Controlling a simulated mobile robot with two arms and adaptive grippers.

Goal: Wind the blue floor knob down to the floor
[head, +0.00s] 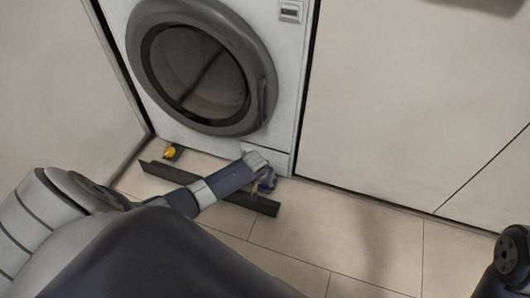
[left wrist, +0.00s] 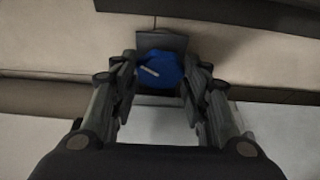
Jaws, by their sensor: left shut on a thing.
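The blue floor knob (left wrist: 160,70) sits between the fingertips of my left gripper (left wrist: 160,80) in the left wrist view. It has a pale mark across it, and a grey block stands behind it. In the head view my left gripper (head: 264,183) is low at the washing machine's front right corner, shut on the knob, which is mostly hidden there. The washing machine (head: 282,75) is white with a round grey door. The gap between the knob's foot and the floor cannot be made out. My right gripper is out of view.
A dark plinth strip (head: 160,171) lies on the tiled floor before the machine, passing under my left arm. A pale cabinet front (head: 400,90) stands close on the right. The floor (head: 350,235) at right is clear.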

